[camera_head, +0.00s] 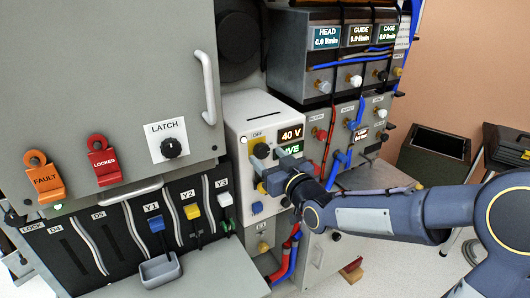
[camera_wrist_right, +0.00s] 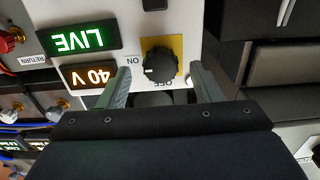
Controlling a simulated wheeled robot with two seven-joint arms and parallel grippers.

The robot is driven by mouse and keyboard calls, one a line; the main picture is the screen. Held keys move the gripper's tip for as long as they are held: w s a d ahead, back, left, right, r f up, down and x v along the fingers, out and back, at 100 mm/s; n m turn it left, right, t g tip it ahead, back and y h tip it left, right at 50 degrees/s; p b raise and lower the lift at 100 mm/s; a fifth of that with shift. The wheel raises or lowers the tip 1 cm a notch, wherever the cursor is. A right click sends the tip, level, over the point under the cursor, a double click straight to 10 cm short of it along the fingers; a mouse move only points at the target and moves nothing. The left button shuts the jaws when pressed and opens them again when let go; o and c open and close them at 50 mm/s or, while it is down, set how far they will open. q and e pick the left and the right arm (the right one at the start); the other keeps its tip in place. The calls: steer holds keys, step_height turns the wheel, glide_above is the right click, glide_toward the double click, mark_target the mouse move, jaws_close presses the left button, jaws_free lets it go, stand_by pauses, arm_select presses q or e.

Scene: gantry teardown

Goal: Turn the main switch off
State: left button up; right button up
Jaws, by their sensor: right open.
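The main switch is a black rotary knob (camera_wrist_right: 160,65) on a yellow plate, on a light panel. In the right wrist view, which shows the panel upside down, its white mark sits on the side toward the ON label, away from OFF. The knob (camera_head: 261,150) also shows in the head view, below OFF. The displays beside it read 40 V (camera_head: 290,134) and LIVE (camera_wrist_right: 78,41). My right gripper (camera_wrist_right: 162,76) is open, its fingers on either side of the knob; contact cannot be told. It partly covers the panel in the head view (camera_head: 270,165). My left gripper is not seen.
A grey cabinet with a LATCH knob (camera_head: 171,147), orange FAULT tag (camera_head: 45,180) and red LOCKED tag (camera_head: 104,160) stands left. Blue, yellow and white connectors sit below. Red and blue hoses (camera_head: 287,256) hang under the panel. A dark bin (camera_head: 436,150) stands right.

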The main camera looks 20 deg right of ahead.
steer(key=shift+x, duration=1.3)
